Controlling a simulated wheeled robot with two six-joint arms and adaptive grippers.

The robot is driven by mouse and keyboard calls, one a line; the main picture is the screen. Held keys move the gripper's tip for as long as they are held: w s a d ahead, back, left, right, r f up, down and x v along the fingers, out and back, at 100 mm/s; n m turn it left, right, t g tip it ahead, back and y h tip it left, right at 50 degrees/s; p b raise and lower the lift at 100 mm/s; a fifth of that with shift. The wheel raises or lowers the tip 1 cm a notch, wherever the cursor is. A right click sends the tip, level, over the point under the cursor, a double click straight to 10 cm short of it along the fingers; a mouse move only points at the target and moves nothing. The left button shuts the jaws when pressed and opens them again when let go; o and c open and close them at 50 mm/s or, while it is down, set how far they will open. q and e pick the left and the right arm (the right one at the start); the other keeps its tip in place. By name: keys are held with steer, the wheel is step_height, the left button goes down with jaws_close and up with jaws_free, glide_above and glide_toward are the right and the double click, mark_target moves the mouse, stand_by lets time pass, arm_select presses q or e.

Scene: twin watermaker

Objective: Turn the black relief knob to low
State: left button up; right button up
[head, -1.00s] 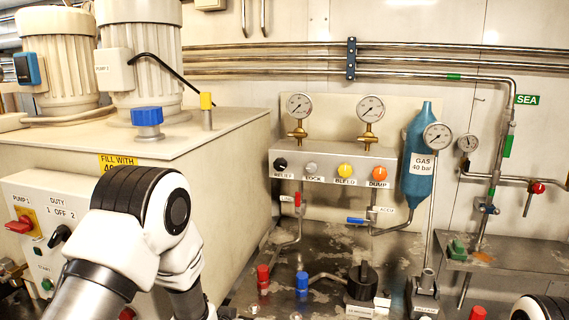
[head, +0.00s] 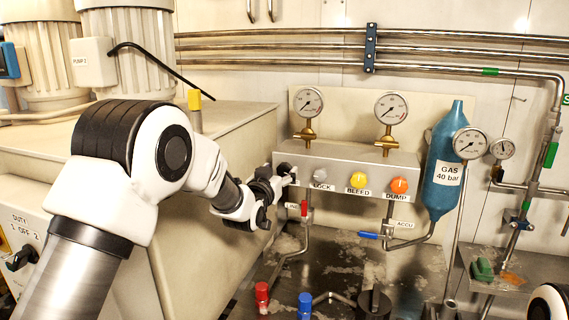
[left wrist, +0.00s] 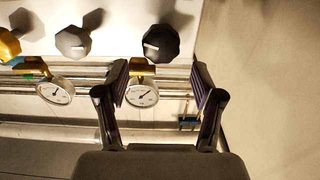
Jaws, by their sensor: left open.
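The black relief knob (left wrist: 161,43) shows in the left wrist view with a pale mark on its face. It lies just beyond the fingertips, in line with the gap between them. My left gripper (left wrist: 160,80) is open and empty, with one finger to each side of that gap. In the head view my left gripper (head: 280,182) is at the left end of the grey valve panel (head: 345,170), covering the RELIEF label and most of the knob. I cannot tell whether a finger touches the knob. My right gripper is not in view.
The grey lock knob (head: 320,175), yellow bleed knob (head: 359,180) and orange dump knob (head: 399,185) sit right of my gripper. Gauges (head: 308,102) stand above the panel. A red-handled valve (head: 304,209) hangs below. The beige cabinet (head: 225,140) is close on the left.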

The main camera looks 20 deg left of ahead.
mark_target(283, 170)
arm_select(q)
steer(key=w, duration=0.1)
steer(key=w+f, duration=0.1)
steer(key=w, duration=0.3)
steer(key=shift+w+f+p, duration=0.15)
steer(key=shift+f+p, duration=0.15)
steer(key=shift+s+r, duration=0.25)
steer(key=shift+s, duration=0.05)
steer(key=shift+s+r, duration=0.15)
steer(key=shift+c, duration=1.3)
steer(key=c, duration=0.9)
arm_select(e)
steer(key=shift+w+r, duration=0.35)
